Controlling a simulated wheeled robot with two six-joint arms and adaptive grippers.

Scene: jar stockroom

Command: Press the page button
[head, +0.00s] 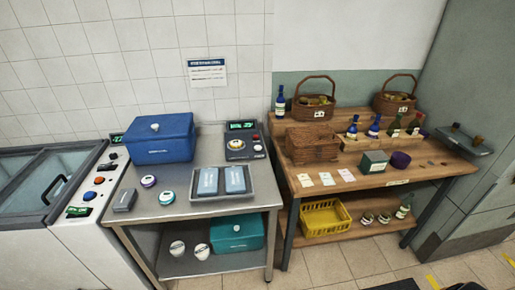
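No label reading "page" is legible, so I cannot tell which control is the page button. A dark console (237,147) with a lit green display stands at the back right of the steel table (222,208). Its front has a round light knob or button and small red parts. A white side panel (85,211) to the left carries an orange button (99,181), a blue button (89,196) and a green display. Neither of my grippers shows in the head view.
On the steel table are a blue box (160,143), two round pucks, a small grey block and a tray (208,200) with two blue-grey packs. A wooden table (345,183) with baskets and bottles stands right. Tiled floor (345,262) is open in front.

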